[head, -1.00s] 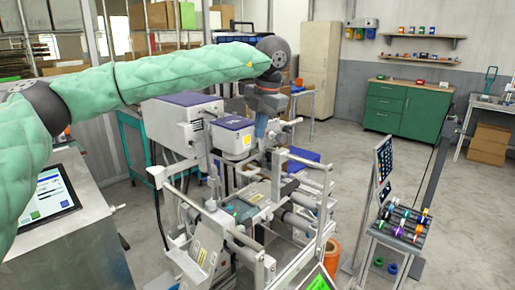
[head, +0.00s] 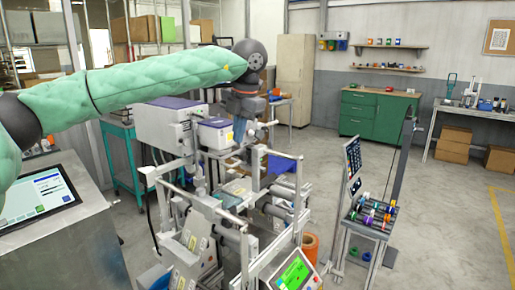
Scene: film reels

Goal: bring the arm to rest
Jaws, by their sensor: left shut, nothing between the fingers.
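My left arm, in a green quilted sleeve, reaches in from the left across the upper part of the head view. Its left gripper (head: 240,132) points down at the end of the dark wrist, beside the purple-topped white unit of the machine. The gripper is shut and holds nothing. It hangs above the metal frame of the machine (head: 222,215); I cannot tell how far above. My right gripper is out of view.
A touchscreen (head: 40,193) on a metal cabinet stands at the left. A green control screen (head: 293,274) is at the front. A small rack (head: 368,225) with coloured reels stands at the right. A green cabinet (head: 375,112) is at the back.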

